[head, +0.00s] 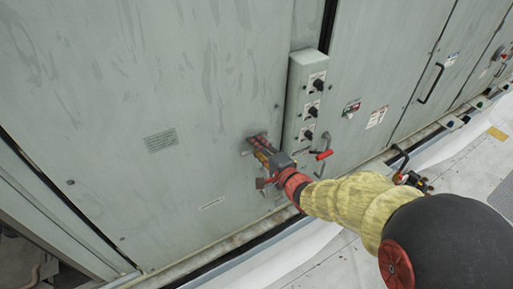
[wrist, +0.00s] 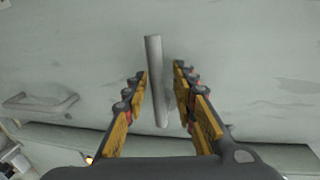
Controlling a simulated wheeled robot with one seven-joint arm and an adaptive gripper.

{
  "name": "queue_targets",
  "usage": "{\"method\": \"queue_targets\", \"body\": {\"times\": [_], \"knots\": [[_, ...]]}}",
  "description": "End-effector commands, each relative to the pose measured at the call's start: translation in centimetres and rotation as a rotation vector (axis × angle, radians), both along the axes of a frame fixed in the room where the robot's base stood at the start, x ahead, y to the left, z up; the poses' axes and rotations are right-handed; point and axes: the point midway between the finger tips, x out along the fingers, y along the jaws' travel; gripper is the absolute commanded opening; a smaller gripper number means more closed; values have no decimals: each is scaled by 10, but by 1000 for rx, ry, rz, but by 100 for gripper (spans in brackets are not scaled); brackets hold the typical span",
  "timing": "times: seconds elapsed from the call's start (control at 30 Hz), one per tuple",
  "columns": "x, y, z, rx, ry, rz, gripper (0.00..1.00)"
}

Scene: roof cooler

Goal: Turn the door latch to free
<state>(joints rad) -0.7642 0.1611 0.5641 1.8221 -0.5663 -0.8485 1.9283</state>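The door latch (wrist: 154,62) is a plain grey bar in the wrist view, standing nearly upright in the picture against the pale grey-green door (wrist: 240,65). My gripper (wrist: 160,76) is open, with one finger on each side of the bar. A gap shows between the bar and each finger. In the head view my gripper (head: 259,145) is at the door (head: 200,80), just left of the switch box. There a short grey end of the latch (head: 246,153) pokes out to the left of the fingers; the rest is hidden.
A switch box (head: 305,95) with several dark knobs stands out close right of my gripper. A grey U-shaped handle (wrist: 42,103) is at left in the wrist view. A ledge runs along the door's bottom.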

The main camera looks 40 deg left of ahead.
Motion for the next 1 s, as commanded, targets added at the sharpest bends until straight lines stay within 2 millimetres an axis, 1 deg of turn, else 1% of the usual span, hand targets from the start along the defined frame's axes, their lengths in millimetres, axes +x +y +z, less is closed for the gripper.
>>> {"method": "queue_targets", "body": {"times": [0.27, 0.37, 0.47, 0.57, 0.8, 1.0], "knots": [[-1, 0, -1, -1, 0, 1, 30], [-2, -4, 0, -1, -1, 0, 30], [-5, -15, 3, -1, -1, -2, 30], [-12, -31, 7, -2, -1, -2, 30], [-29, -76, 16, -1, 0, -3, 30], [-40, -101, 21, -1, 0, -2, 30]]}}
